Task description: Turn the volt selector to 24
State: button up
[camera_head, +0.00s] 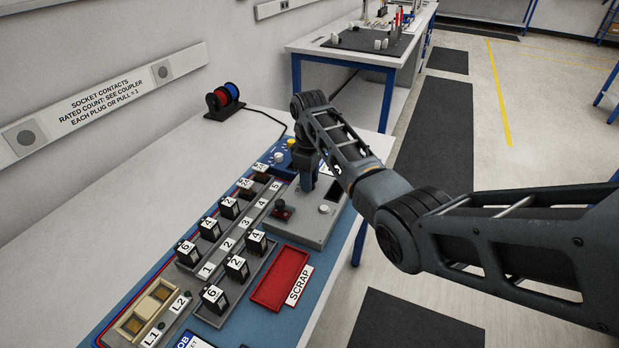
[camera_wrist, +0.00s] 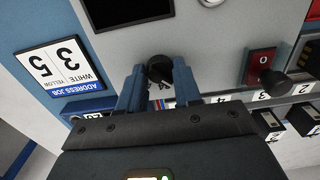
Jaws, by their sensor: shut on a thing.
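The volt selector is a small black knob (camera_wrist: 160,68) on the grey control panel (camera_wrist: 212,40) in the wrist view. My gripper (camera_wrist: 158,75) has its two blue fingers on either side of the knob and is shut on it. The small markings beside the knob are partly covered by my gripper and too small to read, so I cannot tell which value it points to. In the head view my gripper (camera_head: 308,178) reaches down to the far part of the grey panel (camera_head: 312,233), and hides the knob.
A red switch (camera_wrist: 262,60) with a black-knobbed lever (camera_wrist: 274,83) sits right of the selector in the wrist view. An address job card (camera_wrist: 60,66) lies left. In the head view, black numbered blocks (camera_head: 236,268) and a red scrap tray (camera_head: 279,277) stand nearer.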

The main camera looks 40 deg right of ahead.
jog(key=shift+m, duration=0.3)
jog(key=m+p, duration=0.2)
jog(key=m, duration=0.1)
jog(key=shift+r, duration=0.1)
jog(key=m, duration=0.5)
jog(key=shift+p, duration=0.3)
jog(key=o, duration=1)
jog(key=shift+o, duration=0.2)
jog(key=shift+r+b, duration=0.45)
jog(key=shift+r, duration=3.35)
